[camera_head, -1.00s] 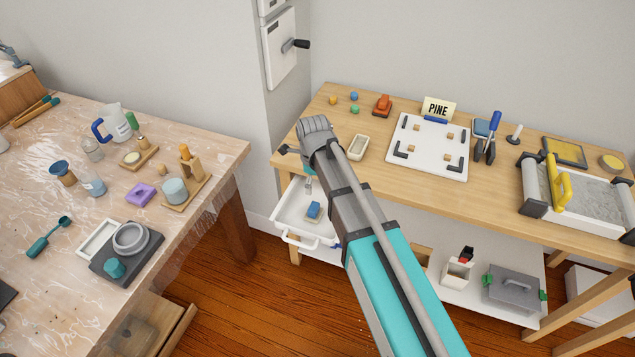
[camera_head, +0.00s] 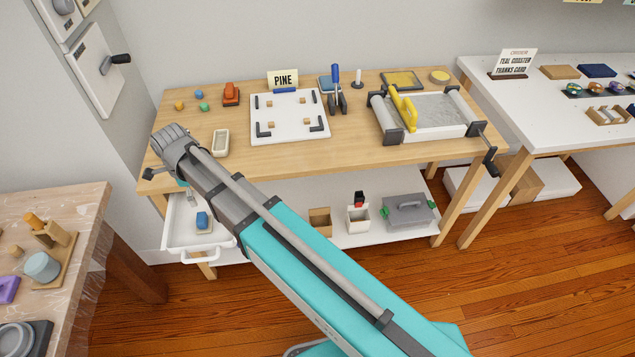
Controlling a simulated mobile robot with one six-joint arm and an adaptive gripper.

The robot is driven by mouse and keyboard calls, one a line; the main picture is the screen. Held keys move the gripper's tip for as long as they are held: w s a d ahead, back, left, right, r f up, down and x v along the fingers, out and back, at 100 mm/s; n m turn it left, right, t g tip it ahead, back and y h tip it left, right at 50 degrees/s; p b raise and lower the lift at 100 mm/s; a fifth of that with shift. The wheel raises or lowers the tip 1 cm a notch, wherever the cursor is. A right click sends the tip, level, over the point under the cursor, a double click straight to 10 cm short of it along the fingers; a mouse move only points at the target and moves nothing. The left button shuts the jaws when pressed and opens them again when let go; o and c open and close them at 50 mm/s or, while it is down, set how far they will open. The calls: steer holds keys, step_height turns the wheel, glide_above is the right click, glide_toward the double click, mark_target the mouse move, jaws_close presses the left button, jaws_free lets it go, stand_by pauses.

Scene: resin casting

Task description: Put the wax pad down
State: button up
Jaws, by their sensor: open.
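A small blue block (camera_head: 203,221) lies in the open white drawer (camera_head: 182,241) under the left end of the wooden table; I take it to be the wax pad, but cannot be sure. My gripper (camera_head: 192,198) hangs down over the drawer, above and left of the block, mostly hidden behind my arm. It is open, and I see nothing held in it. The gap between its fingertips and the block is hard to judge.
The wooden table (camera_head: 350,150) bears a white board (camera_head: 290,130), a cream dish (camera_head: 221,143), a red-orange tool (camera_head: 231,93) and a crank-handled tray (camera_head: 440,118). A grey lidded box (camera_head: 408,211) stands on the shelf below. Open floor lies to the right.

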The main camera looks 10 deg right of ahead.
steer(key=s+d+n, duration=0.3)
steer(key=d+n, duration=0.6)
steer(key=d, duration=0.9)
steer(key=s+d+n, duration=0.3)
steer(key=d+n, duration=0.6)
steer(key=d, duration=0.9)
steer(key=shift+r, duration=0.1)
step_height(320, 180, up, 8)
steer(key=p, duration=0.8)
steer(key=shift+o, duration=0.2)
